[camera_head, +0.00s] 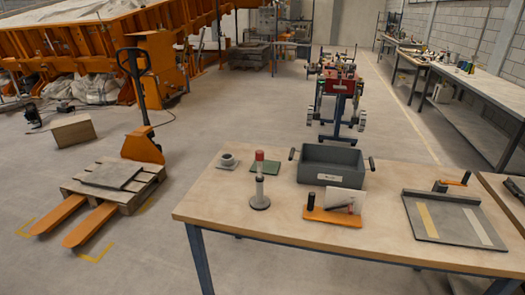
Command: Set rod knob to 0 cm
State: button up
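A slim upright rod (260,186) stands on a round dark base near the front left of the wooden table (225,208). A red knob-like piece (260,155) sits at its top. I cannot read any scale on the rod, so the knob's height in centimetres cannot be told. I cannot tell for certain that this is the task's rod knob. My gripper is not in view.
On the table are a grey cup (227,159), a green pad (265,167), a grey bin (331,163), an orange stand (333,215) with a white card (347,201), and a grey striped board (441,216). A pallet truck (141,146) stands left.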

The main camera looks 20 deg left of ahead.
aim_at(260, 154)
jog(key=i+j+u, duration=0.65)
jog(key=i, duration=0.2)
jog(key=i+j+u, duration=0.3)
jog(key=i, duration=0.15)
jog(key=l, duration=0.1)
